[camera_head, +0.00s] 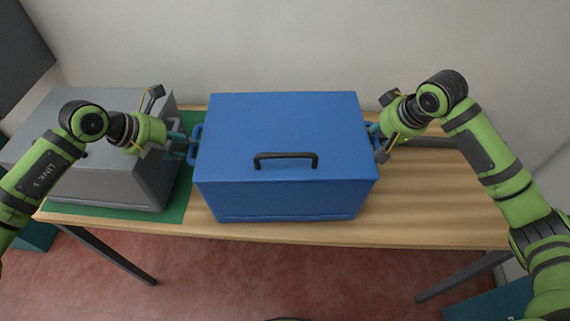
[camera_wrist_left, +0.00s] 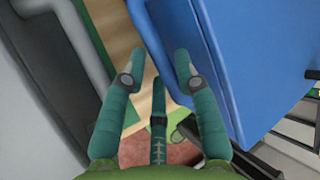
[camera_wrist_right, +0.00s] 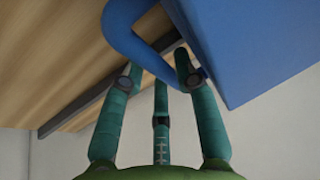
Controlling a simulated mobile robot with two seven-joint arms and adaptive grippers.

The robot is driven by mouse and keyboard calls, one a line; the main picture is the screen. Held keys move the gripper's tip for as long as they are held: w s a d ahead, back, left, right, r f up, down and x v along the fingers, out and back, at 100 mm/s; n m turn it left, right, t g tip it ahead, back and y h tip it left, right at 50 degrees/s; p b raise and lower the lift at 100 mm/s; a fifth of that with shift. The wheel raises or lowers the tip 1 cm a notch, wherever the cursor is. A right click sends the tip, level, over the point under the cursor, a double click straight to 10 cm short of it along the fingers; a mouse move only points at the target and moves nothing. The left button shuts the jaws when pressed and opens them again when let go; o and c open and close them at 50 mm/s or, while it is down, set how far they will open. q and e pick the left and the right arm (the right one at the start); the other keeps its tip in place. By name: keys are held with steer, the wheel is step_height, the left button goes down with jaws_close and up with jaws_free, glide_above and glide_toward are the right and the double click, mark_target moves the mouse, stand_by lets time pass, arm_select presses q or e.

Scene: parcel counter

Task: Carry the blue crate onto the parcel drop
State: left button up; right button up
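My right gripper (camera_head: 375,135) is at the right handle. In the right wrist view the fingers (camera_wrist_right: 157,65) are apart around part of the blue handle (camera_wrist_right: 135,45). No sign marks the parcel drop; a green mat (camera_head: 178,207) lies left of the crate.
A grey crate (camera_head: 135,180) stands on the green mat and covers most of it, close to the blue crate's left side. The wooden table (camera_head: 440,205) is bare at the right. The wall is behind. Teal boxes stand on the floor at the bottom left and right.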

arm_select(q)
steer(key=shift+w+d+f, duration=0.15)
steer(key=shift+d+f, duration=0.05)
steer(key=shift+f, duration=0.15)
arm_select(e)
steer(key=shift+w+a+f, duration=0.1)
steer(key=shift+w+f, duration=0.05)
steer(key=shift+f, duration=0.25)
arm_select(q)
jaws_close()
arm_select(e)
jaws_close()
arm_select(q)
steer(key=shift+w+r, duration=0.15)
steer(key=shift+r, duration=0.15)
arm_select(e)
steer(key=shift+w+r, duration=0.15)
steer(key=shift+r, duration=0.1)
